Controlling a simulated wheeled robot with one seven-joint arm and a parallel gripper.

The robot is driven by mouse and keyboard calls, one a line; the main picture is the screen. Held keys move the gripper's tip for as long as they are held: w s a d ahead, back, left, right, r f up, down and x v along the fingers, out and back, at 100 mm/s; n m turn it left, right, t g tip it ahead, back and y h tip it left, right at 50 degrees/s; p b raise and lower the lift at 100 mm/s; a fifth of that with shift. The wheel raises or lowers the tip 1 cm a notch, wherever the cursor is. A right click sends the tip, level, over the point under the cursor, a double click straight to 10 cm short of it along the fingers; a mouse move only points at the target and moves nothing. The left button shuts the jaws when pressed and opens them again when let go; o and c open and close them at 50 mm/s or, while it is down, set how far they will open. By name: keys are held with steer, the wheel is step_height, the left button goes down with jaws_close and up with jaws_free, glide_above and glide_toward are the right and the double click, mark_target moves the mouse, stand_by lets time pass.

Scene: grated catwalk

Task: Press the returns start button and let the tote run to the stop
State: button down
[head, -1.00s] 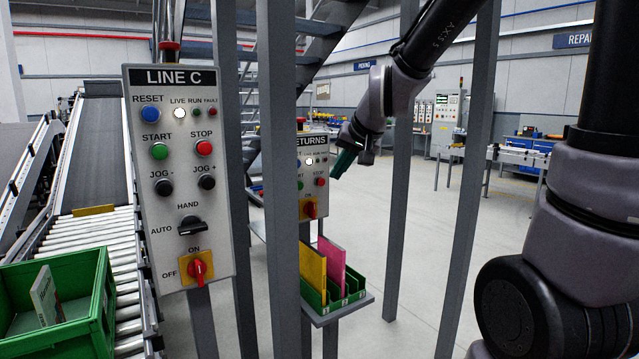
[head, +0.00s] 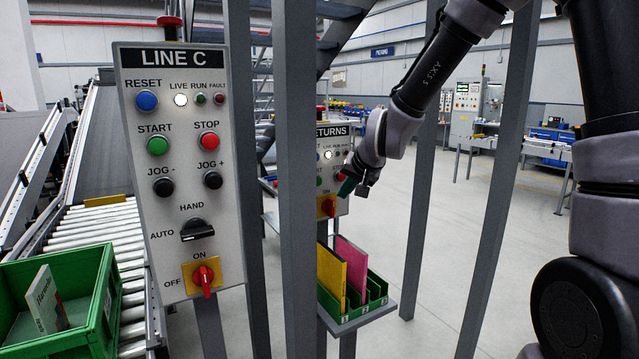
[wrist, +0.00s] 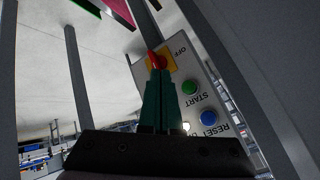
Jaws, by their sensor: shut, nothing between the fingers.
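The returns panel (head: 329,133) stands behind a grey post, partly hidden, with its white live light (head: 328,155) lit. Its green START button (wrist: 190,87) and blue RESET button (wrist: 208,117) show clearly in the wrist view. My gripper (head: 344,190) is shut and empty, in front of the panel's right part in the head view. In the wrist view its dark green fingers (wrist: 159,78) point toward the red switch on yellow (wrist: 160,62), with START to their right. Contact cannot be told. A green tote (head: 103,300) holding a white item sits on rollers at left.
The LINE C panel (head: 168,225) stands nearer, with its own START button (head: 157,146). Grey posts (head: 297,240) rise between me and the returns panel. A tray (head: 352,322) with yellow and pink boards is below it. Open floor lies to the right.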

mark_target(319, 184)
steer(key=shift+w+a, duration=0.85)
steer(key=shift+w, duration=0.35)
steer(key=shift+w+a, duration=0.8)
steer(key=shift+w, duration=0.4)
steer(key=shift+w+a, duration=0.85)
steer(key=shift+w, duration=0.35)
steer(key=shift+w+a, duration=0.25)
steer(key=shift+w, duration=0.1)
steer(key=shift+w+a, duration=0.4)
steer(key=shift+w, duration=0.25)
steer(key=shift+d, duration=0.1)
stand_by(0.5)
steer(key=shift+s+d, duration=0.3)
steer(key=shift+s, duration=0.2)
steer(key=shift+s+d, duration=0.25)
steer(key=shift+s, duration=0.25)
